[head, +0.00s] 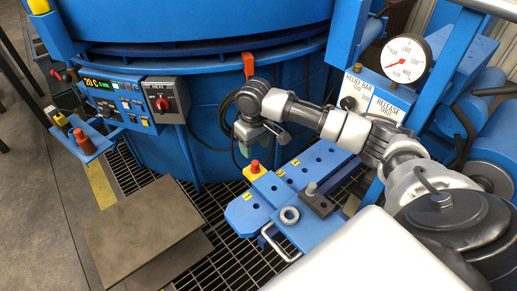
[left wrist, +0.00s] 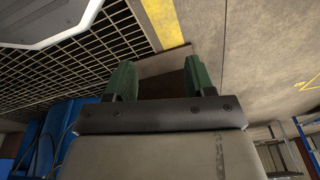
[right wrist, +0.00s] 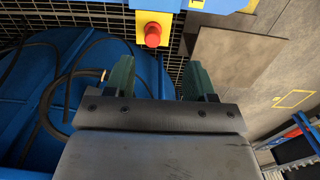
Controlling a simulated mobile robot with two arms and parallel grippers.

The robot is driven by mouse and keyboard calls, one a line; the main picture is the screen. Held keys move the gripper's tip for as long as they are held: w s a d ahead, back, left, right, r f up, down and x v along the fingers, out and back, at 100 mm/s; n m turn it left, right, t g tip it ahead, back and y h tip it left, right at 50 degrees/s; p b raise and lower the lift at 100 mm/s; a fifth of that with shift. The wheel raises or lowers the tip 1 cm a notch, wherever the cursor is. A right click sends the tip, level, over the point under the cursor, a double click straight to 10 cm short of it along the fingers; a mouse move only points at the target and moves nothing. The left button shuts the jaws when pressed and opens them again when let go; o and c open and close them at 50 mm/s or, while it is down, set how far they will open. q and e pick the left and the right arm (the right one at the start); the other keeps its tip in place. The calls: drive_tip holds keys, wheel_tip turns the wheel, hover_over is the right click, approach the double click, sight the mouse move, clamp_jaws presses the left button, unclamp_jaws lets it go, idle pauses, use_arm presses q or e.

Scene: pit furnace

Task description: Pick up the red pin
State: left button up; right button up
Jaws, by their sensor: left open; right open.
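A red pin (head: 254,166) stands upright on a yellow block at the far left end of a blue board with holes (head: 240,215). It also shows in the right wrist view (right wrist: 152,36), just beyond the fingertips and roughly centred between them. My right gripper (head: 243,150) hangs just above and left of the pin in the head view; its green fingers (right wrist: 157,72) are apart with nothing between them. My left gripper (left wrist: 158,78) is open and empty over the floor in its wrist view. It is out of the head view.
The large blue furnace (head: 200,110) stands behind the board. A control panel (head: 118,102) and a small shelf (head: 90,150) with a red-brown object are at left. A ring (head: 289,215) and dark block (head: 316,201) sit on the board. A brown plate (head: 145,230) lies left.

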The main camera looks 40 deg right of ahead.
sight(255, 162)
drive_tip(key=shift+w+d+f, duration=0.2)
drive_tip(key=shift+w+d, duration=0.15)
drive_tip(key=f, duration=0.1)
drive_tip(key=f+b, duration=0.1)
drive_tip(key=f, duration=0.1)
drive_tip(key=shift+s+a+f, duration=0.15)
drive_tip(key=shift+s+a, duration=0.05)
drive_tip(key=shift+w+d+f+b, duration=0.1)
drive_tip(key=shift+f+b, duration=0.2)
drive_tip(key=shift+f, duration=0.65)
drive_tip(key=f, duration=0.1)
drive_tip(key=f+b, duration=0.1)
drive_tip(key=f, duration=0.2)
drive_tip(key=shift+w+d+f+b, duration=0.2)
drive_tip(key=shift+w+f+b, duration=0.1)
use_arm(q)
wheel_tip(255, 162, up, 11)
drive_tip(key=w, duration=0.3)
drive_tip(key=shift+d+f+t, duration=0.15)
drive_tip(key=shift+d+t, duration=0.2)
drive_tip(key=shift+t, duration=0.05)
use_arm(e)
clamp_jaws()
